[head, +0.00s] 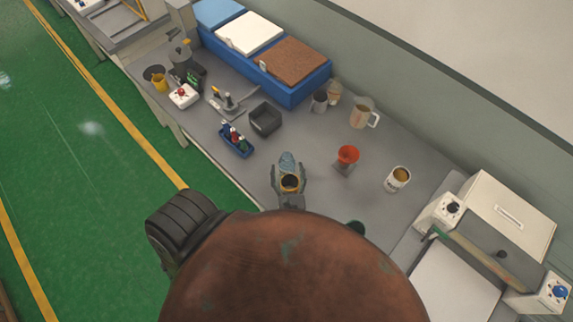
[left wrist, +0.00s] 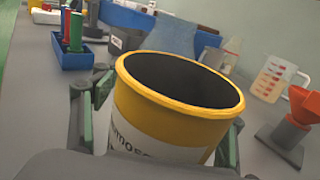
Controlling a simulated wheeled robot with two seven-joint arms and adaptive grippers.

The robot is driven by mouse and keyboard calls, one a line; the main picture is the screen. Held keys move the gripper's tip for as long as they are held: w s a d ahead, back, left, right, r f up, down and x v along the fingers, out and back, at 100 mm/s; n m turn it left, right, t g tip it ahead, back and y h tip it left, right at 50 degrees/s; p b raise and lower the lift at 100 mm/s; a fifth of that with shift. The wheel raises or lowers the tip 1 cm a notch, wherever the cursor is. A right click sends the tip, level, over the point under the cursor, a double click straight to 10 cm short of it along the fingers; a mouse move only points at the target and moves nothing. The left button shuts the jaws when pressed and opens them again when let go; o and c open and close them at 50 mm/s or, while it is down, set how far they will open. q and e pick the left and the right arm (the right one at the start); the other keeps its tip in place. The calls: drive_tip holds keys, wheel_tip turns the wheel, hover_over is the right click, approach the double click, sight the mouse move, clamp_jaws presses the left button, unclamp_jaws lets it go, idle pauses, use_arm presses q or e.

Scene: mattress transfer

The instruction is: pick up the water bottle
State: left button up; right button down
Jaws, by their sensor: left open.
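My left gripper (head: 290,176) is open, with one finger on each side of a yellow-rimmed can (head: 290,183) on the grey table. In the left wrist view the can (left wrist: 175,95) stands between the green-padded fingers, open at the top and dark inside, with a white label. I cannot tell whether the fingers touch it. A small clear bottle-like thing (head: 334,92) stands farther back, perhaps the water bottle. My right gripper is not in view.
A red-orange funnel on a stand (head: 347,155), a mug (head: 398,178) and a measuring jug (head: 362,112) stand to the right. A blue box (head: 290,95) lines the wall.

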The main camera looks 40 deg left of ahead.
use_arm(q)
drive_tip(key=shift+c, duration=0.4)
drive_tip(key=c, duration=1.2)
drive_tip(key=shift+c, duration=0.6)
drive_tip(key=shift+r, duration=0.2)
